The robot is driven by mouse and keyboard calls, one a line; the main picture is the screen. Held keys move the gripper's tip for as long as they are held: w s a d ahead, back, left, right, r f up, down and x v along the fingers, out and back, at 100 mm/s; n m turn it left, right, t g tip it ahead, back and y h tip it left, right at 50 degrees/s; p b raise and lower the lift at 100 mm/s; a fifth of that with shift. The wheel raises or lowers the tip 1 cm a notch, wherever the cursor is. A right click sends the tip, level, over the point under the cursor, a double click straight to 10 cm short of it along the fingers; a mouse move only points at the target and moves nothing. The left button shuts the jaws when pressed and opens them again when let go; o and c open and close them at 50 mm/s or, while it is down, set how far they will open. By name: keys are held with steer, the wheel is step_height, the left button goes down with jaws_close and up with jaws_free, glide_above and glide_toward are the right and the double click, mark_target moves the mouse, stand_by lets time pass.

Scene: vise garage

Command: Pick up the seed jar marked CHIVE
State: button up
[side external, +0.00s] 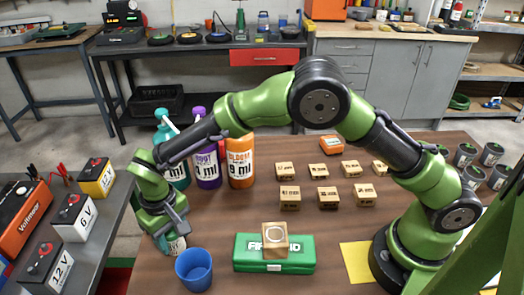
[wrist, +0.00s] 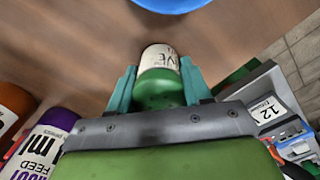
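A small jar with a green end and a white label (wrist: 158,62) is between the two fingers of my gripper (wrist: 158,84) in the wrist view. The label shows only part of its dark lettering, and I cannot read the full word. The fingers stand on both sides of the jar with almost no gap; I cannot tell whether they press on it. In the side view my gripper (side external: 173,236) points down at the table's left front, and the jar (side external: 176,246) shows partly below it. The jar's base is hidden or too small to judge.
A blue cup (side external: 194,269) stands just in front of the jar. A green first-aid box (side external: 273,262) with a wooden block on it lies to the right. Large bottles (side external: 240,163) stand behind. Several small wooden blocks (side external: 328,197) and grey jars (side external: 466,155) are farther right.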

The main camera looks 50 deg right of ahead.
steer(key=c, duration=0.3)
